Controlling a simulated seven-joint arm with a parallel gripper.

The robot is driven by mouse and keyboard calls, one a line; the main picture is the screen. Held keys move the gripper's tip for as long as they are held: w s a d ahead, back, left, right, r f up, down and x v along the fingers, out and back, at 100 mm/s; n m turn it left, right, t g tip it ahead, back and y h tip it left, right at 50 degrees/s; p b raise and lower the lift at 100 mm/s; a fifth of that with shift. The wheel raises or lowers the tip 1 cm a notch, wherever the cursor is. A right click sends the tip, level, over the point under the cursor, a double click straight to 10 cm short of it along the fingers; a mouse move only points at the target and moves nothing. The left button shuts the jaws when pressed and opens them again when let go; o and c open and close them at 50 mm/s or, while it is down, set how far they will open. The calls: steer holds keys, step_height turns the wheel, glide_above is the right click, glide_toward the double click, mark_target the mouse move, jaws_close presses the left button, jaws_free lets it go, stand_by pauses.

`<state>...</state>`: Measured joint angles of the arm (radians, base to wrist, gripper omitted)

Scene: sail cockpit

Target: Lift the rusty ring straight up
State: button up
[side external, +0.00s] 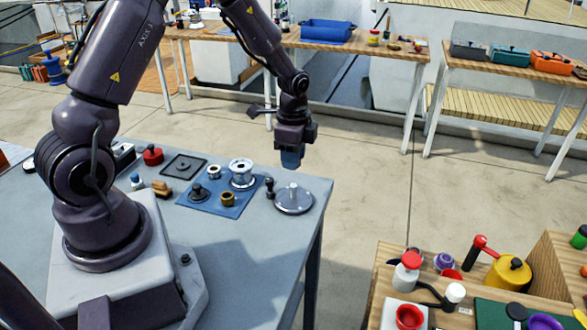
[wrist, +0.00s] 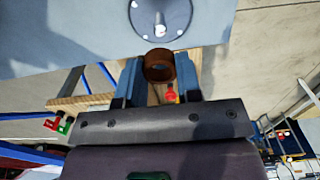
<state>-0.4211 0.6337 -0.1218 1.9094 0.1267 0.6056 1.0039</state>
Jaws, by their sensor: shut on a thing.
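The rusty ring (wrist: 159,74) is a short brown band, held between the two blue fingers of my gripper (wrist: 159,66) in the wrist view. The fingers press on it from both sides, and its open middle shows dark. In the side external view my gripper (side external: 291,158) points down, in the air above and a little behind the table's far right corner. The ring cannot be made out there, as the fingers hide it.
Below my gripper is a round grey metal plate with an upright post (side external: 293,198), also in the wrist view (wrist: 160,18). A blue mat (side external: 208,208) holds a silver spool (side external: 241,172), a dark knob (side external: 199,192) and a brass-coloured ring (side external: 228,199). The table front is clear.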

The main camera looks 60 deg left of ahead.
steer(key=shift+r, duration=0.2)
steer(key=shift+r, duration=2.5)
